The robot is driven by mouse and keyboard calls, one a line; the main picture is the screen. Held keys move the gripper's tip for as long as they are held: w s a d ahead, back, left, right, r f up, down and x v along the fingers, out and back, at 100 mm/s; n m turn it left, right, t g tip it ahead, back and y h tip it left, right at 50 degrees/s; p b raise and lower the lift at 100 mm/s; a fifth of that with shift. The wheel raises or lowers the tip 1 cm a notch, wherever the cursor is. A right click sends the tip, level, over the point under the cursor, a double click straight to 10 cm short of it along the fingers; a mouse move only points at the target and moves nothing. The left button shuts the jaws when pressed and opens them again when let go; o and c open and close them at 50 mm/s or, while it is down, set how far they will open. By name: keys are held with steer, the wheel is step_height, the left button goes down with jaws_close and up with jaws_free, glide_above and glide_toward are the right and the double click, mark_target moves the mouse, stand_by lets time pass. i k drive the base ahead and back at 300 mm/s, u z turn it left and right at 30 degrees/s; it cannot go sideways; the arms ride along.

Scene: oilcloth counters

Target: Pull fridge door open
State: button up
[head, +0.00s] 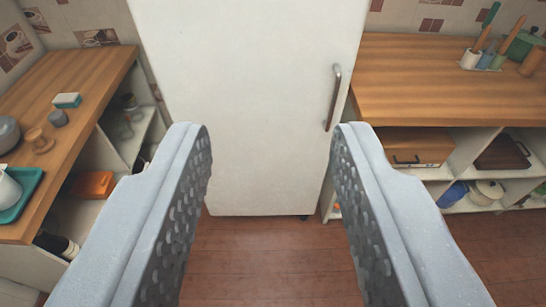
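The white fridge (240,90) stands upright in the middle of the head view, its door facing me and shut. A dark metal handle (334,97) runs vertically along the right side of the door. My gripper (271,130) is open, its two grey studded fingers wide apart with nothing between them. The fingers point toward the fridge, and the handle shows just above the right fingertip. My gripper looks apart from the handle. The top of the fridge is out of view.
A left wooden counter (88,75) holds a teal tray (22,190), a sponge and small vessels. A right wooden counter (440,80) carries a utensil holder (482,60), with a wooden box (415,150) and pots on shelves below. The brown floor (270,255) before the fridge is clear.

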mark_target(268, 81)
steer(key=i, duration=0.95)
steer(key=z, duration=0.4)
steer(key=k, duration=1.2)
steer(key=u, duration=0.4)
steer(key=i, duration=1)
steer(key=z, duration=0.05)
